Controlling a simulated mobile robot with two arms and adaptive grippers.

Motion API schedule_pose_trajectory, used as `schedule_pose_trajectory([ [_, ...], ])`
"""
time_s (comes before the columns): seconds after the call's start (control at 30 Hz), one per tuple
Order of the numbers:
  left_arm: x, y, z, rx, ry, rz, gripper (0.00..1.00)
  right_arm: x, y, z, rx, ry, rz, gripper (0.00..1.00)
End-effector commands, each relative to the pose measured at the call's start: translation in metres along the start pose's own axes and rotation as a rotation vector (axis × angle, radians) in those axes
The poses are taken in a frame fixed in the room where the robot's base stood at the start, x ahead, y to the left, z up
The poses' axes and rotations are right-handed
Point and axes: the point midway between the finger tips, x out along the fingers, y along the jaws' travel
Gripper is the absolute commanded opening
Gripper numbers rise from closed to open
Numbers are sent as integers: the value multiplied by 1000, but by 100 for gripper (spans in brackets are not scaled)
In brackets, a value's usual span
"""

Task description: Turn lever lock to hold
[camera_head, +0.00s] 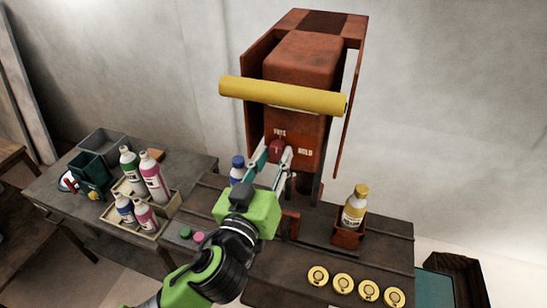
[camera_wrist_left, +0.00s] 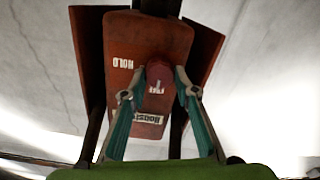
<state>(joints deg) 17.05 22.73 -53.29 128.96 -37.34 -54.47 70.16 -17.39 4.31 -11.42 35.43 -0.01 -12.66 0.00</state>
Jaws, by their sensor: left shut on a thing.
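The lever lock is a dark red knob (camera_head: 276,147) on the front of the rusty red machine housing (camera_head: 303,60). A "FREE" label is just above it and a "HOLD" label (camera_head: 305,151) is to its right. My left gripper (camera_head: 276,156) is shut on the knob, with one teal finger on each side. In the left wrist view, which is upside down, the knob (camera_wrist_left: 158,70) sits between the fingertips, and the "HOLD" label (camera_wrist_left: 127,63) lies to its left. My right gripper is not in view.
A thick yellow bar (camera_head: 283,96) crosses the housing above my gripper. A yellow-capped bottle (camera_head: 354,208) stands in a holder on the right. Several yellow discs (camera_head: 343,284) lie at the bench front. A blue-capped bottle (camera_head: 238,169) stands left of my gripper. Bottles in a tray (camera_head: 147,225) stand farther left.

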Motion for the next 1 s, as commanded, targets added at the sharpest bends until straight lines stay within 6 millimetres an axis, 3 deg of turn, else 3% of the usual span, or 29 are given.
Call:
schedule_pose_trajectory([
  [0.37,1,-1,0,152,-1,-4,7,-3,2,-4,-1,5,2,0],
  [1.0,1,0,-2,750,-1,-4,7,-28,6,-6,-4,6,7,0],
])
